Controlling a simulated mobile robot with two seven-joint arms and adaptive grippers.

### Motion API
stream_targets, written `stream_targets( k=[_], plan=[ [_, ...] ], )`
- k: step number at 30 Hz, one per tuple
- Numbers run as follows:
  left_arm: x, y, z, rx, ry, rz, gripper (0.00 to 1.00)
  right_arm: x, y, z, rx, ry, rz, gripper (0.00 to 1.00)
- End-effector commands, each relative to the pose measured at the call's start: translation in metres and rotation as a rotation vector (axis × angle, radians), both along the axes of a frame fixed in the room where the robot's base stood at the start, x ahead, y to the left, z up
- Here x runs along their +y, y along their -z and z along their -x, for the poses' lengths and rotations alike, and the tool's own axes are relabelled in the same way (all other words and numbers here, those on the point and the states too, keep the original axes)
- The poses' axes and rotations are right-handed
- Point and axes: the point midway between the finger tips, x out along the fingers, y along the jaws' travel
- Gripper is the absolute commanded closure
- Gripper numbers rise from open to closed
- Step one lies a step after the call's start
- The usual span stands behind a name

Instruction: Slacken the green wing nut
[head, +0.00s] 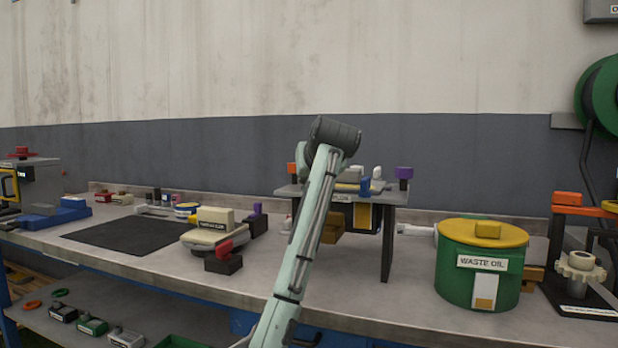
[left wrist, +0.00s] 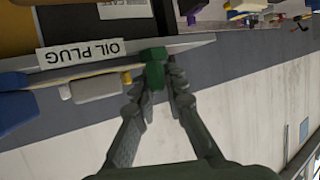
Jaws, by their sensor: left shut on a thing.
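The green wing nut (left wrist: 153,68) shows in the left wrist view beside a plate edge, close to a white label reading OIL PLUG (left wrist: 83,53). My left gripper (left wrist: 157,84) is shut on the green wing nut, with one finger on each side of it. In the head view my left arm rises in front of the raised grey stand (head: 390,196), and its wrist end is above the stand. The green wing nut and my fingertips are hidden there. My right gripper is not in view.
On the stand are an orange knob (head: 292,168), a blue piece (head: 365,187) and a purple knob (head: 404,173). A green WASTE OIL drum (head: 455,277) stands to the right. A black mat (head: 120,235) lies at left. The bench front between stand and drum is clear.

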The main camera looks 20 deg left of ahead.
Motion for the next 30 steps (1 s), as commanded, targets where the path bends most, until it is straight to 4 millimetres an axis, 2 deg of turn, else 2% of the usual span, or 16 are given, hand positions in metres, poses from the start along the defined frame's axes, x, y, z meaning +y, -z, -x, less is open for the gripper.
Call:
stream_targets(
  k=[15, 30],
  plan=[
    [-0.0013, -0.0013, -0.0003, 0.003, -0.479, -0.003, 1.00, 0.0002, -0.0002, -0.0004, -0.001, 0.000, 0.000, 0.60],
    [0.0000, -0.0003, 0.0003, 0.002, -0.692, 0.001, 1.00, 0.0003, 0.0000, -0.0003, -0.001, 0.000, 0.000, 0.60]
  ],
)
